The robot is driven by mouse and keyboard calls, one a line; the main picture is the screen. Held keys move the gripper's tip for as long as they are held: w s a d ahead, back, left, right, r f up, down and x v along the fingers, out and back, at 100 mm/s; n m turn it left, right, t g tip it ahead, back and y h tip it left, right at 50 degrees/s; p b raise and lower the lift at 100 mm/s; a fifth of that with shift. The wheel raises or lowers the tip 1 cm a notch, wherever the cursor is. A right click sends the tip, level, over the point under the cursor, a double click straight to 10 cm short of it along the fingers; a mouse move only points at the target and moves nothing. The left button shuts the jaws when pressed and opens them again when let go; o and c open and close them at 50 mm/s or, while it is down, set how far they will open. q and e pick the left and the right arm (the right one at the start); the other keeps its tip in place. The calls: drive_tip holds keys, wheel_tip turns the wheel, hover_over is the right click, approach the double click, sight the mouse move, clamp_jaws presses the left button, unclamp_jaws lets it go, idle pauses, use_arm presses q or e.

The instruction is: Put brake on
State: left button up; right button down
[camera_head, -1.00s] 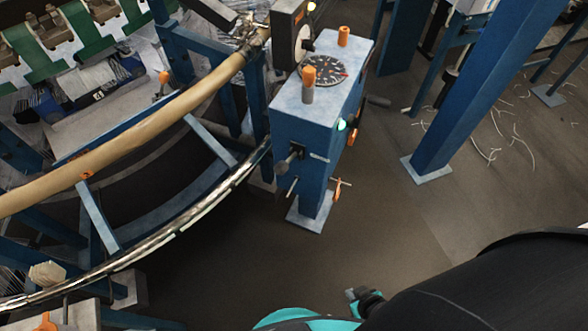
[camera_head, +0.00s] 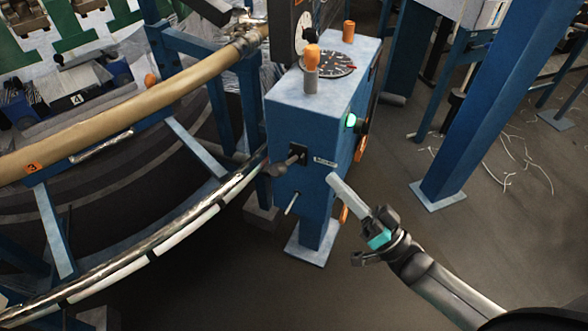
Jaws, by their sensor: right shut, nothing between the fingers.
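A blue control box (camera_head: 293,112) stands on a post in the middle of the head view. On its front face a short lever (camera_head: 281,166) with a dark round knob sticks out of a black plate, pointing left and toward me. A small white label (camera_head: 325,162) is right of the lever; its text is too small to read. A thin metal rod (camera_head: 292,203) sticks out below. My right gripper (camera_head: 335,181) is shut and empty, its pale fingers pointing up-left at the box's lower right front, apart from the lever. My left gripper is not in view.
The box top carries a dial (camera_head: 328,64) and orange knobs (camera_head: 312,58); a green lamp (camera_head: 351,120) glows on its side. The loom's curved rail (camera_head: 170,235) runs left. A blue post (camera_head: 455,150) stands right. The floor in front is clear.

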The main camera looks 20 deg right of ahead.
sight(285, 165)
drive_tip(key=shift+w, duration=0.1)
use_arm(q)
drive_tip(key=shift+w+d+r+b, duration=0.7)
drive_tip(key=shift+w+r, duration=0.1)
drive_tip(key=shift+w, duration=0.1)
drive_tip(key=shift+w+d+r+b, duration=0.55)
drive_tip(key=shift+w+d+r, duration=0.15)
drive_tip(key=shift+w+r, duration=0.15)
use_arm(e)
drive_tip(key=w+a, duration=0.6)
drive_tip(key=shift+w+a+r, duration=0.25)
drive_tip(key=shift+w+r, duration=0.1)
drive_tip(key=shift+r, duration=0.1)
drive_tip(key=shift+f, duration=0.15)
